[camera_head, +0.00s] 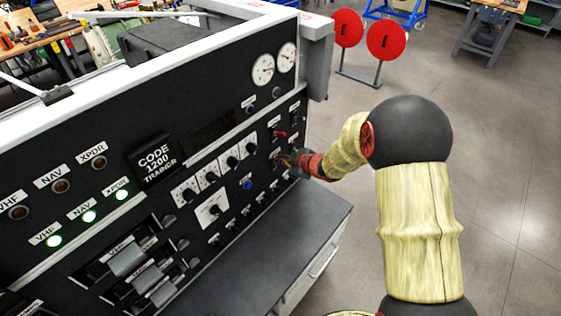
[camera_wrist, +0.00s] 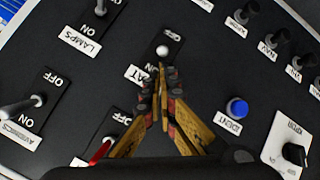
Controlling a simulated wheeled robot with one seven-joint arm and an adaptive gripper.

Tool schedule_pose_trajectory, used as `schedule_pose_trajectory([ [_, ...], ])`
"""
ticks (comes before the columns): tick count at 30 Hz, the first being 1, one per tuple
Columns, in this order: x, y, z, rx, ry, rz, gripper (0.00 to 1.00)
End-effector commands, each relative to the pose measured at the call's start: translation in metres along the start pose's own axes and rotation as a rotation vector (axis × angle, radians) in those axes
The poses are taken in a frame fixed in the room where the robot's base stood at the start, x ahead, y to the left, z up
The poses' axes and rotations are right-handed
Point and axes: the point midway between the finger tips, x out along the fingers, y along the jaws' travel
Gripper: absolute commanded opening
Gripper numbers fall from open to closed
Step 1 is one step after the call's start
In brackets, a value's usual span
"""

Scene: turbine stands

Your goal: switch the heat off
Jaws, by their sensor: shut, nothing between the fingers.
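A small black switch plate with a white-tipped toggle (camera_wrist: 163,50) is near the top middle of the wrist view. It has an OFF mark at its upper right and an ON mark just below the toggle. In the head view my gripper (camera_head: 283,158) is at the panel's right side, hiding this switch.
A red-levered switch (camera_wrist: 100,150), an AVIONICS switch (camera_wrist: 35,103) and a LAMPS switch (camera_wrist: 100,8) surround it. A blue IDENT button (camera_wrist: 237,108) and black knobs (camera_wrist: 244,12) lie to the right. A grey ledge (camera_head: 290,225) juts out below the panel (camera_head: 225,130).

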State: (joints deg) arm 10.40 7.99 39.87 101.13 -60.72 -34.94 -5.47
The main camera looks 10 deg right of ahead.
Motion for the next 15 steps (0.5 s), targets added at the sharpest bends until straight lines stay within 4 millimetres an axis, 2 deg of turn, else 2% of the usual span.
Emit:
schedule_pose_trajectory([
  [15, -0.0002, -0.0046, 0.0069, 0.011, 0.058, 0.038, 0.0],
])
